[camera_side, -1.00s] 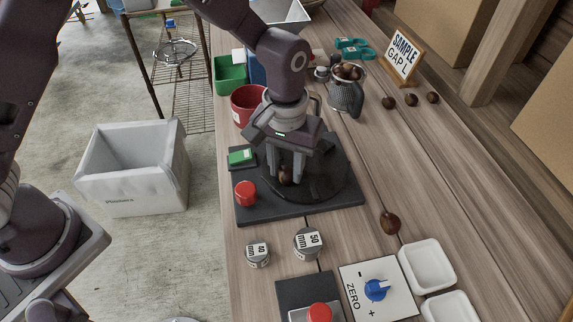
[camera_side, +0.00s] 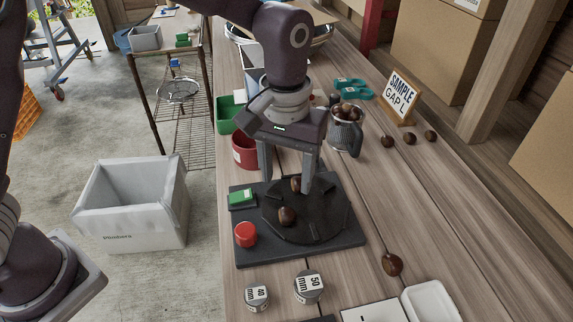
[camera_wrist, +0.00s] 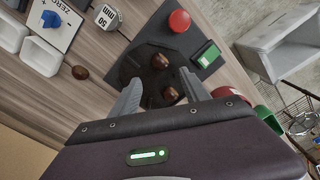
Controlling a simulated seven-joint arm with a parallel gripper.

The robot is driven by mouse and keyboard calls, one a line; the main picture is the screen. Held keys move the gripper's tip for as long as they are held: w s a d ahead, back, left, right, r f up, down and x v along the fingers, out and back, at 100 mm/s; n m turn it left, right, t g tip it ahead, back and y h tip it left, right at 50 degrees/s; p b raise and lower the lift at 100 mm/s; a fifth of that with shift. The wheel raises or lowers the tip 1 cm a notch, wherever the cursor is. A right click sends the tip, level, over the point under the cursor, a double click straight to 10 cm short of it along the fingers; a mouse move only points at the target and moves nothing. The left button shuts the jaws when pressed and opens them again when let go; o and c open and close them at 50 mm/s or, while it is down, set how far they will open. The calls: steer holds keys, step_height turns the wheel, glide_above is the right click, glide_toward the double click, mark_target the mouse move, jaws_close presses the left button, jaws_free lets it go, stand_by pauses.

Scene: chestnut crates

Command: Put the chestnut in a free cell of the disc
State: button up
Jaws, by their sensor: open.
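The disc (camera_side: 326,222) is a dark, many-sided plate on a black base; it also shows in the wrist view (camera_wrist: 128,70). One chestnut (camera_side: 287,216) lies on its front left part, and it shows in the wrist view (camera_wrist: 160,62). A second chestnut (camera_side: 296,184) is at the disc's back, beside my left finger; the wrist view shows it (camera_wrist: 170,94) between my fingers. My gripper (camera_side: 287,186) is open above the back of the disc, fingers pointing down. Whether a finger touches the second chestnut I cannot tell. A loose chestnut (camera_side: 392,264) lies on the table, right of the base.
A green switch (camera_side: 242,198) and a red button (camera_side: 246,234) sit on the base's left side. A metal jug of chestnuts (camera_side: 346,134) and a red pot (camera_side: 245,150) stand behind. Several loose chestnuts lie near the sample sign (camera_side: 400,95). Gauges (camera_side: 309,287) stand in front.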

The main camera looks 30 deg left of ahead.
steer(key=shift+r, duration=1.35)
steer(key=s+a+r+t+h, duration=0.1)
steer(key=s+a+r+t, duration=0.1)
steer(key=s+a+r, duration=0.85)
steer(key=s+a+f+m+t+y, duration=0.1)
steer(key=s+a+m+t, duration=0.1)
steer(key=s+a, duration=0.5)
steer(key=s+t, duration=0.1)
steer(key=s, duration=0.2)
steer(key=shift+s+f, duration=0.3)
steer(key=shift+s, duration=0.1)
